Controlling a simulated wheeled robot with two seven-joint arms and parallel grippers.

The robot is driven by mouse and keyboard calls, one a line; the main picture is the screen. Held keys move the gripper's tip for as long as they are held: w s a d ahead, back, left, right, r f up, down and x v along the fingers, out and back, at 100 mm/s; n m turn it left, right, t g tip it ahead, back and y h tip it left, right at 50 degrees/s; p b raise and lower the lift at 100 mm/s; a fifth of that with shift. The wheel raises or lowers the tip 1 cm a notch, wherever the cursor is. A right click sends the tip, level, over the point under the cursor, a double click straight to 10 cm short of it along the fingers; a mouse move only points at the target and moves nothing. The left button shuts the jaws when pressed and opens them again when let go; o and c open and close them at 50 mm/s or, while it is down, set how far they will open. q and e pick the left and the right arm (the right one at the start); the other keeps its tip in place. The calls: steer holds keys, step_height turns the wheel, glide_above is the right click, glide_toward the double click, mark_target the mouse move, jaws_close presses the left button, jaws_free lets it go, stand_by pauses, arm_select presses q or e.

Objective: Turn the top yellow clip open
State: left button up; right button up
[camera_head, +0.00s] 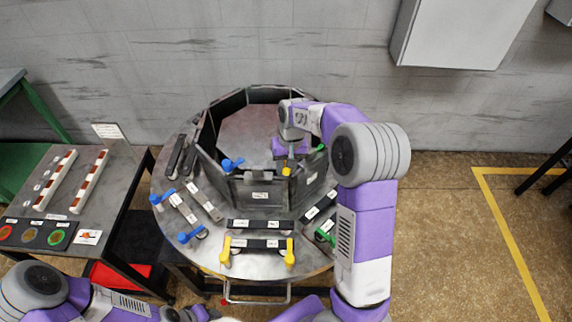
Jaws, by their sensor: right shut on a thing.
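The top yellow clip (287,171) sits on the upper rim of the dark polygonal furnace wall (260,192), on its front right side. My right gripper (289,161) reaches over the furnace from the right and points down at this clip. It is shut on the clip, and its fingers hide part of it. Two more yellow clips, a left one (225,252) and a right one (290,254), stand at the front of the round metal table (258,267).
Blue clips (232,164) and green clips (325,236) sit around the furnace, with dark labelled bars (254,224) on the table. A side table (92,206) with red and white strips stands at left. My right arm covers the table's right side. Open floor lies farther right.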

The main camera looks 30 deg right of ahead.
stand_by(0.5)
steer(key=o, duration=1)
steer(key=shift+r, duration=0.1)
steer(key=r, duration=0.5)
steer(key=r+p, duration=0.1)
steer(key=r, duration=0.1)
steer(key=shift+s+d+r, duration=0.15)
steer(key=shift+d+r, duration=0.05)
steer(key=shift+d, duration=0.2)
